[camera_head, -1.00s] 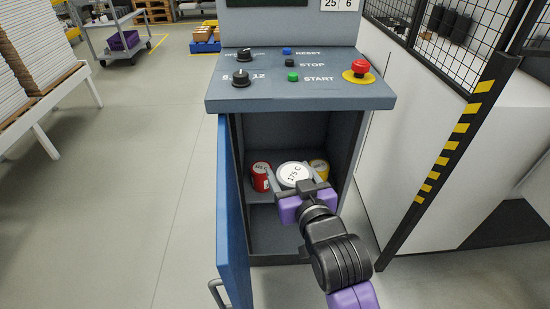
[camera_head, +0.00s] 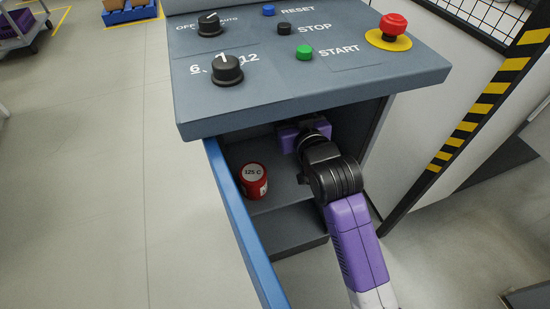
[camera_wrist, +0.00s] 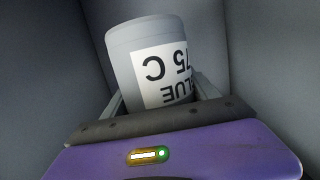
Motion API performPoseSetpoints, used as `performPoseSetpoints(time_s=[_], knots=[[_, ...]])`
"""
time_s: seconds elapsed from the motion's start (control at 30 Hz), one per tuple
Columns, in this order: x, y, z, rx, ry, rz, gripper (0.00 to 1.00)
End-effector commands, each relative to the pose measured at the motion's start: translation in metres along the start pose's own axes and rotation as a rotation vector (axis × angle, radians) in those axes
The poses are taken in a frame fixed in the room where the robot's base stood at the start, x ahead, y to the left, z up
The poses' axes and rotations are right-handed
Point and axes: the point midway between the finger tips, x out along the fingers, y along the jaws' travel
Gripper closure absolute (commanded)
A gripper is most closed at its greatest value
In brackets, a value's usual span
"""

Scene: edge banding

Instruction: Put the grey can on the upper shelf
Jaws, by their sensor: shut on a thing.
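The grey can (camera_wrist: 125,42) is upright between the fingers of my gripper (camera_wrist: 162,95) in the wrist view. Its white label reads "75 C" and "LUE" upside down, with part cut off. My gripper is shut on it. In the head view my gripper (camera_head: 302,135) reaches into the open cabinet just under the control panel's edge. Its fingertips and the can are hidden there. A shelf (camera_head: 285,188) shows below the gripper inside the cabinet.
A red can (camera_head: 253,182) marked "125 C" stands on that shelf, left of my arm. The blue door (camera_head: 240,225) is open on the left. The control panel (camera_head: 300,85) overhangs the opening. A striped post (camera_head: 470,125) stands to the right.

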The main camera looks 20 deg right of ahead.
Motion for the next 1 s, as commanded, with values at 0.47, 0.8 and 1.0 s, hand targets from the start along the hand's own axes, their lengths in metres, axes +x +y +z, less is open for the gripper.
performPoseSetpoints(time_s=[0.47, 0.8, 1.0], knots=[[0.021, 0.0, 0.109, 0.0, -0.003, 0.0, 0.96], [0.03, 0.0, 0.148, 0.0, 0.001, 0.0, 0.96], [0.033, 0.0, 0.167, 0.0, -0.001, 0.0, 0.96]])
